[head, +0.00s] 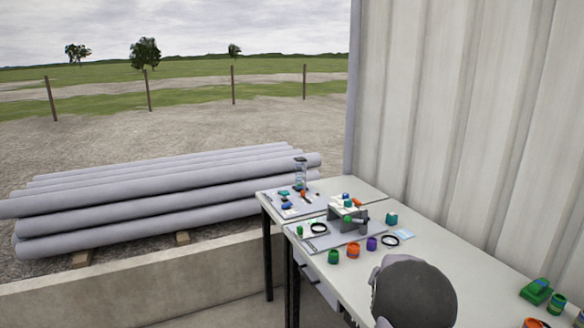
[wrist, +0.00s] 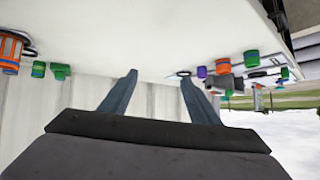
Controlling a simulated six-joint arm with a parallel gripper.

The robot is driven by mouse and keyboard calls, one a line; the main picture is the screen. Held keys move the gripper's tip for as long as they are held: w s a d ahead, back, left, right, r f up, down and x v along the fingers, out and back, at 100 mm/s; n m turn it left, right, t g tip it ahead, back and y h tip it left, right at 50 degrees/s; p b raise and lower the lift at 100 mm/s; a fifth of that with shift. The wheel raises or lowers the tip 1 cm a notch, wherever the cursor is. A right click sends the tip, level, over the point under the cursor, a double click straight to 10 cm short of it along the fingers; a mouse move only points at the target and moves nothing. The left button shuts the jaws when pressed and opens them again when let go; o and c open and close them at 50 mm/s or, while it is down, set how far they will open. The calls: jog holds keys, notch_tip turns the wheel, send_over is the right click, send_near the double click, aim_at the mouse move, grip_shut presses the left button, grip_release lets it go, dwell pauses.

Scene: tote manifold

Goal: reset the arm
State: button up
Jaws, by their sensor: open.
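My gripper shows in the wrist view (wrist: 158,95), with its two grey fingers spread apart and nothing between them. The wrist picture is upside down, with the pale tabletop (wrist: 150,30) across its top. The fingers are apart from the objects on the table. In the head view a dark rounded part of my arm covers the front of the table (head: 345,270); my fingertips cannot be made out there.
A grey box fixture (head: 347,220) stands on a plate at the table's middle. Green (head: 333,257), orange (head: 353,250) and purple (head: 371,243) pieces and a black ring (head: 390,239) lie before it. Green parts (head: 536,291) sit at right. A corrugated wall (head: 460,110) runs behind the table.

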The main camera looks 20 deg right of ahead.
jog(key=w+a+n+y+p, duration=0.25)
jog(key=a+n+y, duration=0.5)
jog(key=a, duration=2.15)
jog(key=s+a+n+g+y+p, duration=0.1)
jog(key=s+a+n+g, duration=0.1)
jog(key=s+a, duration=0.5)
jog(key=s+a+n+g+p, duration=0.2)
jog(key=s+a, duration=0.6)
jog(key=s, duration=0.7)
jog(key=shift+n+g+y, duration=0.35)
jog(key=shift+n+g, duration=0.3)
jog(key=shift+g, duration=0.45)
jog(key=shift+w, duration=0.1)
